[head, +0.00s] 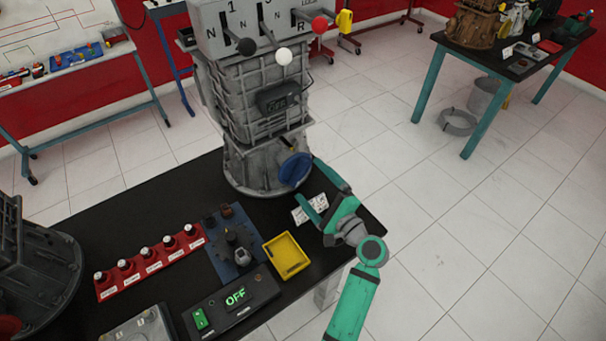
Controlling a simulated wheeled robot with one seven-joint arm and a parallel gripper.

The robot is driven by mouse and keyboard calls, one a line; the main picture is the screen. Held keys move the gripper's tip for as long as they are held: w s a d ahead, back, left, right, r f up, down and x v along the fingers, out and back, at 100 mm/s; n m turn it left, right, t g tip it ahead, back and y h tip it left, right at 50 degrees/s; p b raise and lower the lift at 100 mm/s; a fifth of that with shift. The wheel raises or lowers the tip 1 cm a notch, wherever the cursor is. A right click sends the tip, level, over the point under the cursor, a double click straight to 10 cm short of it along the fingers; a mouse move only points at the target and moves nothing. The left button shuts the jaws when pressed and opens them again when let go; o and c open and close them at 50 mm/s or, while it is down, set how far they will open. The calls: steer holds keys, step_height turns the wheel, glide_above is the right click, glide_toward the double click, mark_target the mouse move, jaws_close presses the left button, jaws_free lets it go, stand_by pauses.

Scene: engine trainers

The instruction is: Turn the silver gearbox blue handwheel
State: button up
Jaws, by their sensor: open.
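The silver gearbox (246,107) stands upright on the black table, with a shift panel on top. Its blue handwheel (294,169) is low on its right side, facing the right. My gripper (316,183) is green and reaches in from the lower right. Its fingers are open, just right of the handwheel, one above and one lower. The far finger comes close to the handwheel's right edge; I cannot tell whether they touch. Nothing shows between the fingers.
A white label card (309,208) lies beneath my gripper.

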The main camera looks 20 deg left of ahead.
steer(key=shift+v, duration=1.1)
